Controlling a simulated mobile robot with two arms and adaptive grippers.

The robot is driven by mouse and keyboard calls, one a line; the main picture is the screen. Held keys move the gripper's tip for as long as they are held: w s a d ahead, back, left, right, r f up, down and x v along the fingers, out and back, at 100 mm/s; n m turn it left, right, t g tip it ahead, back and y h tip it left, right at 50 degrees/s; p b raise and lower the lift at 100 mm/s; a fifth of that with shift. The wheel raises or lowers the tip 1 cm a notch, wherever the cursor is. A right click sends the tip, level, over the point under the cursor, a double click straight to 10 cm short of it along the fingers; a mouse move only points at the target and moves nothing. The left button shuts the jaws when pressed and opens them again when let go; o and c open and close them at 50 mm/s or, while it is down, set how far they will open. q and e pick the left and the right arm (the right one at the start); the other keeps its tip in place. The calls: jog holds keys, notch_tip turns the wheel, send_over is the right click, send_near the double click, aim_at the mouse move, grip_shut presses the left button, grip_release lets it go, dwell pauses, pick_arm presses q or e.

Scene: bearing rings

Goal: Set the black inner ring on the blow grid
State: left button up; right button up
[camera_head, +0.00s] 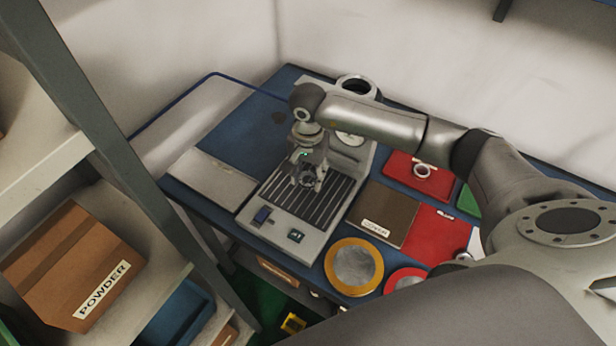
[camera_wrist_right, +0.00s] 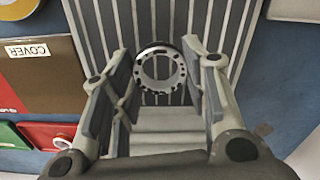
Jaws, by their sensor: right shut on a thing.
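My right gripper (camera_head: 308,182) points down over the slatted blow grid (camera_head: 328,205) of the grey machine. The wrist view also shows my right gripper (camera_wrist_right: 159,62), with its fingers on both sides of the ring. It is shut on the inner ring (camera_wrist_right: 160,88), which looks dark along its top edge and pale grey on its face. The grid's slats (camera_wrist_right: 105,22) show behind the ring; I cannot tell whether the ring touches them. In the head view the ring is small and mostly hidden by the fingers. My left gripper is not in view.
Right of the machine are a brown COVER panel (camera_head: 383,213), a red tray (camera_head: 412,178) holding a small ring (camera_head: 423,171), and a yellow-rimmed disc (camera_head: 354,267). The machine's column (camera_head: 350,155) stands close behind my gripper. A pale panel (camera_head: 212,180) lies to the left.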

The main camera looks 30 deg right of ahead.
aim_at(308, 181)
jog(key=shift+w+d+f, duration=0.15)
jog(key=shift+w+f, duration=0.15)
jog(key=shift+f, duration=0.05)
notch_tip(308, 181, down, 3)
jog(key=shift+f+p, duration=0.1)
jog(key=shift+p, duration=0.3)
jog(key=shift+f, duration=0.15)
jog(key=o, duration=1.1)
jog(key=shift+c, duration=0.2)
